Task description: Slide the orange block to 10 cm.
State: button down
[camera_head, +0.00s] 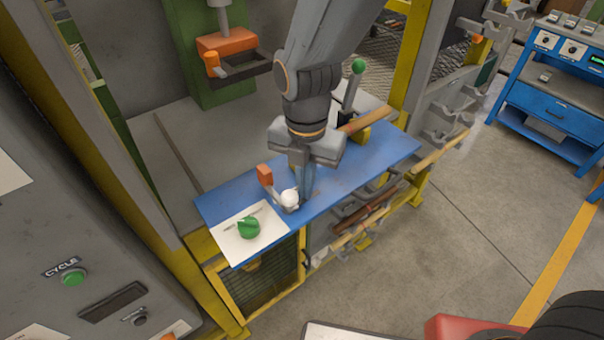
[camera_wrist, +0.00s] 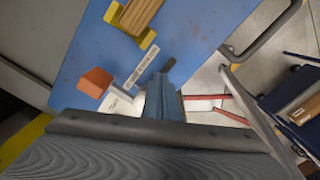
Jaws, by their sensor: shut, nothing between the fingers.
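The orange block (camera_head: 264,175) stands on the blue bench top, left of my gripper. In the wrist view the orange block (camera_wrist: 95,82) sits left of my fingers, at the end of a pale grey piece (camera_wrist: 117,102). A narrow pale scale with dark marks (camera_wrist: 140,67) runs beside it; its numbers are too small to read. My gripper (camera_head: 304,198) points down, shut and empty, close behind a white ball (camera_head: 290,198). It also shows in the wrist view (camera_wrist: 164,90). The fingers are apart from the orange block. Whether they touch the ball or the slide is hidden.
A wooden piece in yellow holders (camera_wrist: 142,14) and a green-topped lever (camera_head: 357,68) stand behind my gripper. An orange press part (camera_head: 228,42) hangs at the back. The blue bench top (camera_head: 382,152) is clear at right.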

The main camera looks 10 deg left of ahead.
notch_tip(320, 180, up, 6)
jog(key=p, duration=0.4)
jog(key=shift+w+d+r+p, duration=0.15)
jog(key=shift+w+d+p, duration=0.2)
jog(key=shift+w+p, duration=0.1)
dwell(0.5)
jog(key=w+d+m+b, duration=0.1)
jog(key=d+m, duration=0.3)
jog(key=m, duration=0.1)
jog(key=w+d+m+b, duration=0.1)
jog(key=d+m, duration=0.4)
jog(key=w+d+f+m, duration=0.1)
jog(key=d+m, duration=0.3)
jog(key=m, duration=0.1)
jog(key=shift+w+d+t+b, duration=0.2)
jog(key=shift+d+t+b, duration=0.1)
jog(key=shift+d+b, duration=0.1)
jog(key=s+d+f+m+b, duration=0.1)
jog(key=s+d+m+b, duration=0.1)
jog(key=d+m, duration=1.1)
jog(key=m, duration=0.5)
jog(key=shift+d+f+m+t+b, duration=0.3)
jog(key=shift+d+f+m+t, duration=0.05)
jog(key=shift+f+m+t, duration=0.05)
jog(key=shift+a, duration=0.1)
